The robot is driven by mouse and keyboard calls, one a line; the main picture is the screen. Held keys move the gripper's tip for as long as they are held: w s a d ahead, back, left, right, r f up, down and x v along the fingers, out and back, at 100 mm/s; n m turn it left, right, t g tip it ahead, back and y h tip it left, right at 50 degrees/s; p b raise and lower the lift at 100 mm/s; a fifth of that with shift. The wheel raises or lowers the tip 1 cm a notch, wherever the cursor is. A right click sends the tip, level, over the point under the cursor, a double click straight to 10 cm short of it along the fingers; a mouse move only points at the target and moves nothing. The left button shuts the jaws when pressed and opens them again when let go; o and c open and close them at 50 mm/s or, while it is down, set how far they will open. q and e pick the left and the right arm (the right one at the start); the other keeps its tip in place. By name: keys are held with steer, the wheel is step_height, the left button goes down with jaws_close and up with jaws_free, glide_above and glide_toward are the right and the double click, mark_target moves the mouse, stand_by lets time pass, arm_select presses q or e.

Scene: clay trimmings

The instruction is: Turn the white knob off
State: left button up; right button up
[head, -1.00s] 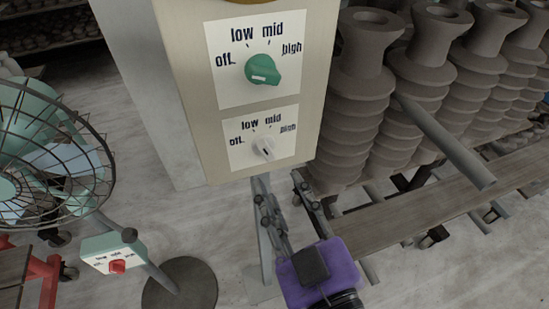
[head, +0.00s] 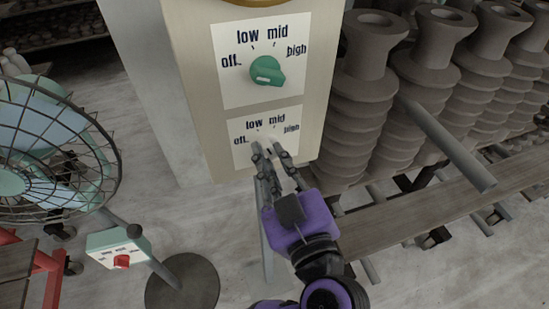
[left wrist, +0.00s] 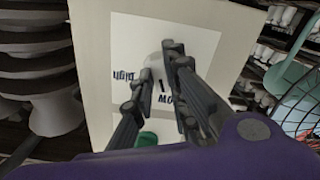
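The white knob (head: 266,139) sits on the lower white dial panel (head: 237,126) marked off, low, mid and high. My left gripper (head: 267,150), with a purple body, is in front of it from below. Its two dark fingers are apart, and their tips are at the knob and partly hide it in the head view. In the left wrist view the knob (left wrist: 157,92) shows pale between the fingers of my left gripper (left wrist: 158,60). I cannot tell whether the fingers touch it or what setting it has. My right gripper is not in view.
A green knob (head: 266,70) is on the panel above. At left are a caged fan (head: 50,150) and a control box with a red knob (head: 122,262). Stacked grey ribbed pieces (head: 375,100) and a protruding bar (head: 445,143) are close at right.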

arm_select(q)
jaws_close()
steer(key=shift+n, duration=0.3)
steer(key=n+p, duration=0.1)
steer(key=n, duration=0.2)
steer(key=shift+n, duration=2.7)
steer(key=o, duration=0.6)
jaws_free()
steer(key=shift+o, duration=0.2)
